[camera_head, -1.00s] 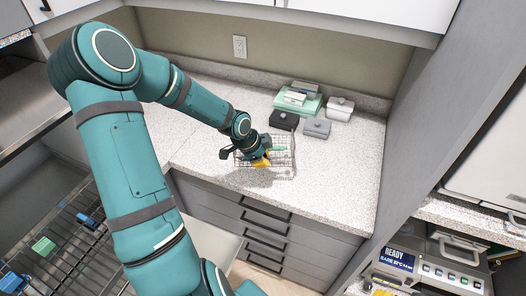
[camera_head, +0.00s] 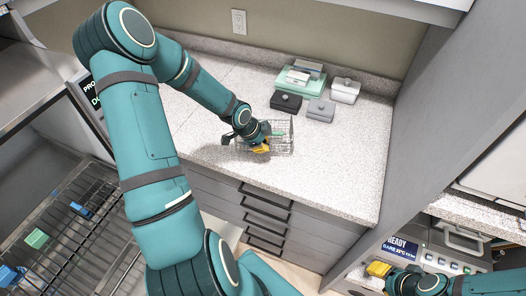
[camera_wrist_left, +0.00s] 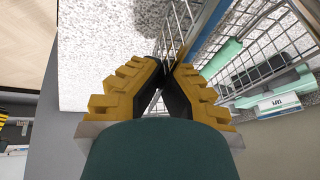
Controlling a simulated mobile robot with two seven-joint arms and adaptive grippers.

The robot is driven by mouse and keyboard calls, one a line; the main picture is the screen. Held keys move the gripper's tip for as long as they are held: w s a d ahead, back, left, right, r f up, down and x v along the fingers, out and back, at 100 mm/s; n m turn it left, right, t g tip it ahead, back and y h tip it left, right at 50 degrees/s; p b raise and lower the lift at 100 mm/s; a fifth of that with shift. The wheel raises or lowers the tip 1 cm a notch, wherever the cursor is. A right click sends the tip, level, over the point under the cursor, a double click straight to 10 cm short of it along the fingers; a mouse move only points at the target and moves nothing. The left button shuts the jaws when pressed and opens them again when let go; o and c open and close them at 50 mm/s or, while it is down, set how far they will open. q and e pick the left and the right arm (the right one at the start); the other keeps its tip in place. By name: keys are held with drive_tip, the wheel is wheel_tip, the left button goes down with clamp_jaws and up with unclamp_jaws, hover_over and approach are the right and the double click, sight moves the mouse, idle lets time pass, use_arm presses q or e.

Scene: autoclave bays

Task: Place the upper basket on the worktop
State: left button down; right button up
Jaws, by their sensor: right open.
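A small wire basket (camera_head: 281,139), which I take to be the upper basket, is at the worktop (camera_head: 335,165) near its front edge. I cannot tell whether it rests fully on the surface. My left gripper (camera_head: 259,147) is at its left part. In the left wrist view, the yellow-backed fingers (camera_wrist_left: 166,75) converge on the wire wall of the basket (camera_wrist_left: 205,30) and look closed on it. A small green item (camera_head: 277,133) shows at the basket. My right gripper (camera_head: 378,269) is open and empty at the lower right, in front of the autoclave panel.
Behind the basket stand a mint tray (camera_head: 315,87) with boxes, a black box (camera_head: 286,102), a grey box (camera_head: 321,110) and a white box (camera_head: 345,91). A wire rack (camera_head: 60,228) with coloured packs is at the lower left. The worktop's right part is clear.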

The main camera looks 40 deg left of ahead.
use_arm(q)
wheel_tip(320, 180, down, 3)
drive_tip(key=shift+r+b, duration=0.2)
drive_tip(key=shift+b, duration=0.1)
drive_tip(key=shift+f, duration=0.4)
drive_tip(key=shift+f, duration=0.2)
drive_tip(key=c, duration=1.1)
unclamp_jaws()
drive_tip(key=shift+c, duration=0.2)
drive_tip(key=shift+r, duration=0.1)
